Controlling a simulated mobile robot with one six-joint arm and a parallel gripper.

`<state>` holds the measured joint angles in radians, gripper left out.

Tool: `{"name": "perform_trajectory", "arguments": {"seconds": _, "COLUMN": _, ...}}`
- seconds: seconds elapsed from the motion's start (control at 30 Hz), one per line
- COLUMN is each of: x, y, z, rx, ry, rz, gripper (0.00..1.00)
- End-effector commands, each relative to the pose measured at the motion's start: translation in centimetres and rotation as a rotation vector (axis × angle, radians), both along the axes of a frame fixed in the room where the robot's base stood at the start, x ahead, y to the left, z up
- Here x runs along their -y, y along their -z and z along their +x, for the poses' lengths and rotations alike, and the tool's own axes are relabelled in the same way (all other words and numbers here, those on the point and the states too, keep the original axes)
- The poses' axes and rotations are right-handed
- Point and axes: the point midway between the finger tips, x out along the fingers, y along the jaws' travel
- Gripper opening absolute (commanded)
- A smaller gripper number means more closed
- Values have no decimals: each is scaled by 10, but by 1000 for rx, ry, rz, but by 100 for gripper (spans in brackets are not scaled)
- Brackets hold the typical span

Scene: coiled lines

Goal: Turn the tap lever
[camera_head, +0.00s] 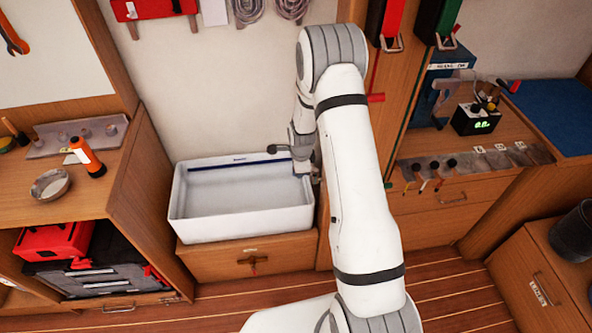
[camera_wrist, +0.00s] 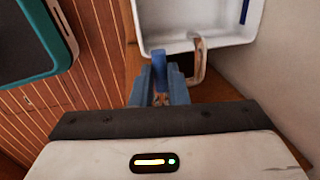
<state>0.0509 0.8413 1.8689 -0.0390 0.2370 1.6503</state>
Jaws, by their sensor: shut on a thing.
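The white sink basin (camera_head: 240,225) stands on a wooden cabinet, left of my arm in the head view. In the wrist view the basin's rim (camera_wrist: 195,45) is at the top. A blue tap lever (camera_wrist: 158,64) rises between my fingers, left of the curved metal spout (camera_wrist: 199,62). My gripper (camera_wrist: 159,88) is shut on the lever, its blue-grey fingers on either side. The lower part of the lever is hidden between the fingers. In the head view my arm hides the lever and the fingertips.
A wooden shelf (camera_head: 60,210) with an orange torch (camera_head: 87,157) and a metal bowl (camera_head: 50,185) stands left of the sink. A workbench with several tools is on the right. Wooden floor lies in front.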

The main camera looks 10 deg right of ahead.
Motion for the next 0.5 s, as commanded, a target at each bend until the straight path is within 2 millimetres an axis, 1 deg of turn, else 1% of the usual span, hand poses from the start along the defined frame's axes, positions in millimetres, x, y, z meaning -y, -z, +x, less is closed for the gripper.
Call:
{"name": "perform_trajectory", "arguments": {"seconds": 0.13, "x": 6, "y": -2, "z": 3, "rx": 7, "ry": 25, "rz": 0, "gripper": 0}}
{"name": "perform_trajectory", "arguments": {"seconds": 0.47, "x": 9, "y": -2, "z": 3, "rx": 8, "ry": 32, "rz": 1, "gripper": 0}}
{"name": "perform_trajectory", "arguments": {"seconds": 0.5, "x": 9, "y": -2, "z": 3, "rx": 7, "ry": 32, "rz": 1, "gripper": 17}}
